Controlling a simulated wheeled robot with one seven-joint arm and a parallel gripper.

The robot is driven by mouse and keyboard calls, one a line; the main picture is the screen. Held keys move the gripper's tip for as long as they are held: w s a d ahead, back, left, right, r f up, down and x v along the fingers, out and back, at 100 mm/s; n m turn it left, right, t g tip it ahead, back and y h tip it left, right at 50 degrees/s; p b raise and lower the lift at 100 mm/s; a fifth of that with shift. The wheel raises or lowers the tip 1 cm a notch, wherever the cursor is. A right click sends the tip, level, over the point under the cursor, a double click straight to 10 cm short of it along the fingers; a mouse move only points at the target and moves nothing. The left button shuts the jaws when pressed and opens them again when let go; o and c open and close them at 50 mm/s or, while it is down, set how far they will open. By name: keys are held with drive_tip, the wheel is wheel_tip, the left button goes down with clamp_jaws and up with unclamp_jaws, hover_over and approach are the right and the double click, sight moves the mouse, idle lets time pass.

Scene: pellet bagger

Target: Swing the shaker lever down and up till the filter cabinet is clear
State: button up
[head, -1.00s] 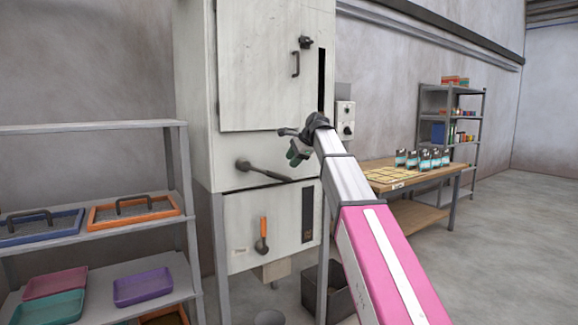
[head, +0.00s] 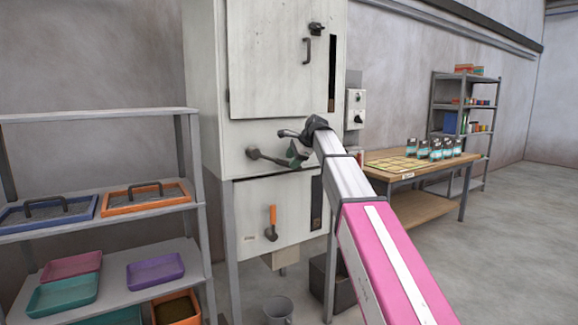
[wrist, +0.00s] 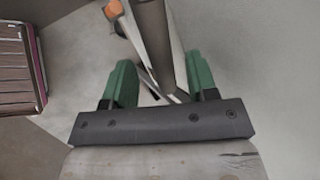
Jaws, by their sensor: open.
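The shaker lever (head: 268,158) is a dark bar on the front of the pale filter cabinet (head: 270,60). It runs from a round pivot at left, slightly down to the right, and its far end is hidden behind my gripper. My gripper (head: 294,152) is at that end. In the wrist view its two green fingers (wrist: 160,85) stand apart, with a dark round bar, apparently the lever (wrist: 158,40), between them, closer to the right finger. I cannot tell if they touch.
An orange handle (head: 272,222) hangs on the lower panel. A shelf rack (head: 90,117) with trays stands at left. A bucket (head: 279,308) and a dark bin (head: 322,285) are on the floor.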

drive_tip(key=shift+x, duration=1.7)
clamp_jaws()
drive_tip(key=shift+w+d+r+h, duration=0.1)
drive_tip(key=shift+d+r+h, duration=0.1)
drive_tip(key=shift+r+h, duration=0.45)
drive_tip(key=r+t+h, duration=0.1)
drive_tip(key=r, duration=0.1)
drive_tip(key=r+n, duration=0.1)
drive_tip(key=r, duration=0.1)
drive_tip(key=r+t+h, duration=0.1)
drive_tip(key=r, duration=0.1)
drive_tip(key=shift+w+d+n+t+h, duration=0.15)
drive_tip(key=shift+d+n+t+h, duration=0.1)
drive_tip(key=shift+n+t+h, duration=0.1)
drive_tip(key=shift+a+r+n+t+h, duration=0.2)
drive_tip(key=shift+r+t+h, duration=0.25)
drive_tip(key=shift+r+h, duration=0.6)
drive_tip(key=shift+r+y, duration=0.25)
unclamp_jaws()
